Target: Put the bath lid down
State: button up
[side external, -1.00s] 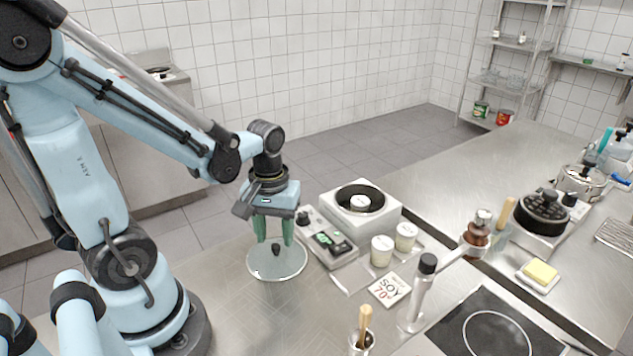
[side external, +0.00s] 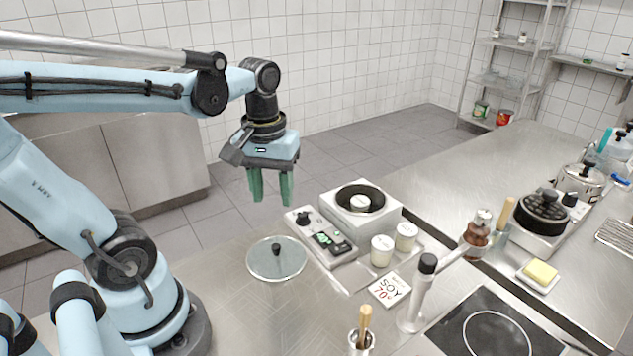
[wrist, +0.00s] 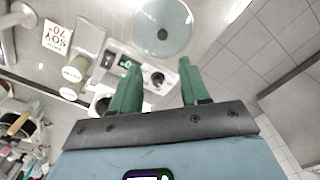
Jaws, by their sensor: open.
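The bath lid (side external: 264,262) is a round, clear disc with a dark knob at its centre. It lies flat on the steel counter, left of the bath unit with the control panel (side external: 327,238). In the wrist view the lid (wrist: 174,38) shows whole beyond the fingertips, with nothing touching it. My gripper (side external: 271,199) has two green fingers and is open and empty. It hangs in the air well above the lid, clear of its knob. In the wrist view the gap between the fingers (wrist: 157,68) holds nothing.
A white bath (side external: 393,213) with a dark round opening stands behind the control panel. Two white lidded cups (side external: 382,250), a "SOY 70°" card (side external: 390,289) and a tap-like fitting (side external: 422,295) are to the right. Bare counter (side external: 225,300) lies in front of the lid.

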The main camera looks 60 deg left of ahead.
jog(key=w+d+m+t, duration=0.4)
jog(key=d+m+t, duration=0.1)
jog(key=m, duration=0.3)
jog(key=shift+w+d+f+m+t, duration=0.15)
jog(key=shift+d+m+t, duration=0.2)
jog(key=shift+t, duration=0.55)
